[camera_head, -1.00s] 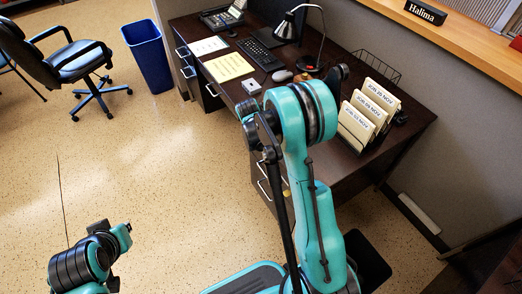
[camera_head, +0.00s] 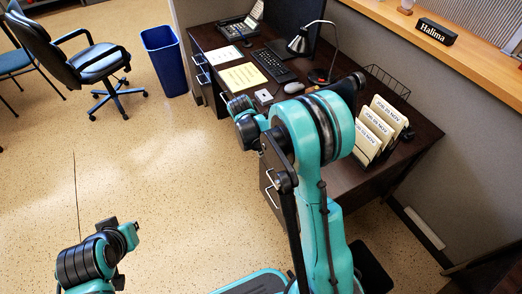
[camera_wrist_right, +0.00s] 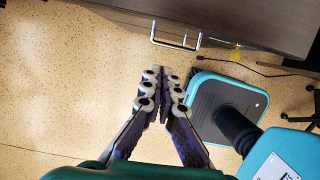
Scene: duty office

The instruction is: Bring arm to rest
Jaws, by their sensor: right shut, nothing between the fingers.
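My right arm (camera_head: 322,215) rises in front of the desk in the head view, bent at a big teal joint, with a black and teal link (camera_head: 243,118) showing to its left. In the right wrist view my right gripper (camera_wrist_right: 160,82) has its fingertips together and empty, over the speckled floor. It is apart from the desk drawer and its handle (camera_wrist_right: 175,42). A part of my left arm (camera_head: 92,258) shows at the lower left of the head view; its gripper does not show.
The dark desk (camera_head: 420,150) holds a keyboard (camera_head: 273,66), a lamp (camera_head: 300,44), a yellow sheet (camera_head: 243,76) and a file rack with folders (camera_head: 376,125). A blue bin (camera_head: 164,62) and a black chair (camera_head: 92,66) stand left. The floor (camera_head: 150,160) between is clear.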

